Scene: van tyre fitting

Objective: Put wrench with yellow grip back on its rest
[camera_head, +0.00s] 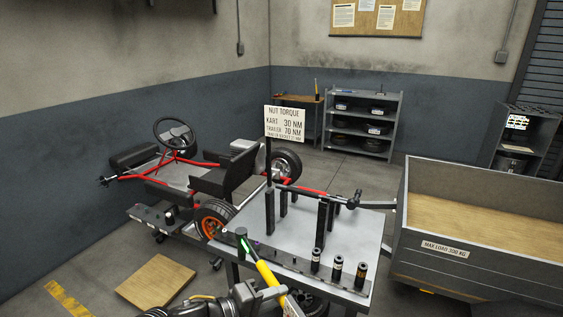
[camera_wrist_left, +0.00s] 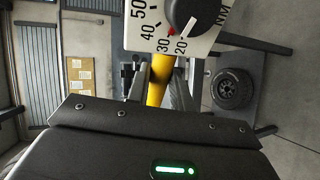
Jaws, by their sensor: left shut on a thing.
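The wrench with the yellow grip (camera_head: 266,274) is held in my left gripper (camera_head: 268,294), at the table's near edge. It slants, with its dark head up and to the left. In the left wrist view the yellow grip (camera_wrist_left: 157,82) lies between the fingers, and a dial plate (camera_wrist_left: 170,38) marked 20 to 50 NM shows beyond them. A wrench with a red grip (camera_head: 308,191) lies across black posts on the grey table. The front pair of posts, with a near post (camera_head: 321,226), appears empty. My right gripper is not in view.
Several dark sockets (camera_head: 337,269) stand along the table's (camera_head: 258,238) front edge. A torque sign (camera_head: 285,122) rises at its back left. A red-framed kart (camera_head: 180,165) is to the left, and a trailer (camera_head: 480,255) is close on the right.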

